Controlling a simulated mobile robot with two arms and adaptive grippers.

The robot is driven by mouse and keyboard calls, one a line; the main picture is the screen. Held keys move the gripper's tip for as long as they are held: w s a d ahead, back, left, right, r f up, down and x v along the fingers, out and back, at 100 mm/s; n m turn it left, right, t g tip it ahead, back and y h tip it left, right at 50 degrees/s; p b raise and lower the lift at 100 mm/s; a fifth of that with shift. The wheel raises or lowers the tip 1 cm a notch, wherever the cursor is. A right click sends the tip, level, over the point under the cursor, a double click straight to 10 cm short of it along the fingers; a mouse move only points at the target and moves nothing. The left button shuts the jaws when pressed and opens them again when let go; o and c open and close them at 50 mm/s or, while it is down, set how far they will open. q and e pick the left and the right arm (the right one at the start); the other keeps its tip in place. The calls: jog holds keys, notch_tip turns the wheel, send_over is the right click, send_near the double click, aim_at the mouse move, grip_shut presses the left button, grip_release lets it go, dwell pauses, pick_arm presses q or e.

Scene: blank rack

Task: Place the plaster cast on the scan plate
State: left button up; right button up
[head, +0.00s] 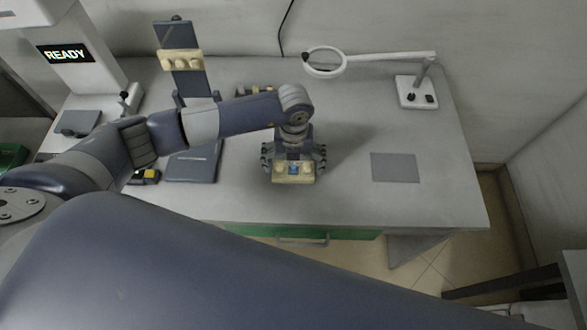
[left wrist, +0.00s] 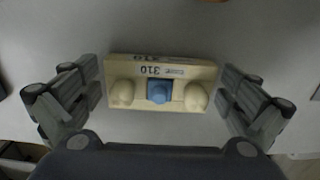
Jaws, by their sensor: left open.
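A cream plaster cast (head: 281,174) with two rounded bumps and a blue piece in the middle lies near the front of the grey table. In the left wrist view the cast (left wrist: 200,72) shows the label 310. My left gripper (head: 293,160) is open above the cast. In the left wrist view its fingers (left wrist: 160,95) stand on either side of the cast, with small gaps. The scan plate is probably the grey plate (head: 78,122) at the foot of the white READY machine (head: 85,75); I cannot be sure. My right gripper is not in view.
A dark upright stand (head: 178,38) holds another cream cast (head: 180,60) at the back left. A dark flat case (head: 194,164) lies left of the gripper. A ring magnifier (head: 325,70) stands at the back right. A grey mat (head: 395,167) lies on clear table at right.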

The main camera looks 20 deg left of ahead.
pick_arm(q)
jog(key=c, duration=1)
jog(key=shift+o, duration=0.2)
jog(key=shift+r, duration=0.15)
jog(key=shift+r+b, duration=0.65)
jog(key=shift+r, duration=0.6)
jog(key=s+d+b, duration=0.1)
jog(key=s, duration=0.3)
jog(key=s+d+r+b, duration=0.1)
jog(key=s, duration=0.4)
jog(key=s+d+r+b, duration=0.1)
jog(key=s+b, duration=0.1)
jog(key=s, duration=0.3)
jog(key=shift+s+d, duration=0.15)
jog(key=shift+s, duration=0.05)
jog(key=shift+s+d+r, duration=0.1)
jog(key=shift+s+r, duration=0.05)
jog(key=shift+s, duration=0.5)
